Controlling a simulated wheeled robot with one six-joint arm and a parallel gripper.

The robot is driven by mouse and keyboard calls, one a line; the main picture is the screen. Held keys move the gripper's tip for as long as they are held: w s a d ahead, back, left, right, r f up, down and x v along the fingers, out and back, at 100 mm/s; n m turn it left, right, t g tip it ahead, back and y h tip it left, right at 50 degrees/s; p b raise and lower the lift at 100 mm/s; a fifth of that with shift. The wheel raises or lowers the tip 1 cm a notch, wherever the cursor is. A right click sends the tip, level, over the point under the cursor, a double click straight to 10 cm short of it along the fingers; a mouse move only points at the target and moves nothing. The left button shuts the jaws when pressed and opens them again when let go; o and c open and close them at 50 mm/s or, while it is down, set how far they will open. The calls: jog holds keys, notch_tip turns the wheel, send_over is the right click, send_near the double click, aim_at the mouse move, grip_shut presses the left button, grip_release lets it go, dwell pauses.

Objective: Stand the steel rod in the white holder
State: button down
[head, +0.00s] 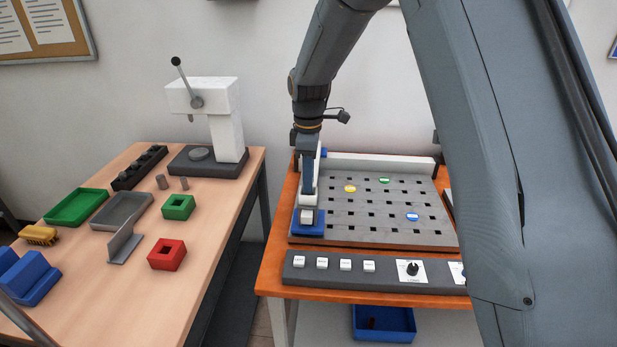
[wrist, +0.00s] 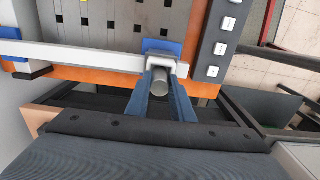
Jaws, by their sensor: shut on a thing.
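A white bar (wrist: 85,57) runs along the plate's side to the holder. A dark control panel (head: 335,269) with white buttons lies in front of the perforated plate (head: 370,222). The wooden table (head: 110,270) at left carries a press, trays and a red block (head: 168,262).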

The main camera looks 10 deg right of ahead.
jog(key=shift+f, duration=0.1)
jog(key=c, duration=1.5)
grip_release()
jog(key=shift+c, duration=0.2)
notch_tip(320, 180, up, 12)
jog(key=r+b, duration=0.1)
jog(key=b, duration=0.3)
jog(key=s+d+f+m, duration=0.4)
jog(key=s+f+m, duration=0.1)
jog(key=s, duration=0.3)
jog(key=s+d+f+m+t, duration=0.1)
jog(key=s+d+f+m, duration=0.3)
jog(key=s, duration=0.4)
jog(key=s+d+f+m, duration=0.4)
jog(key=s+f+m, duration=0.2)
jog(key=s, duration=0.2)
jog(key=shift+s+d+f+m, duration=0.2)
jog(key=shift+s+f+m, duration=0.05)
jog(key=shift+s+m, duration=0.15)
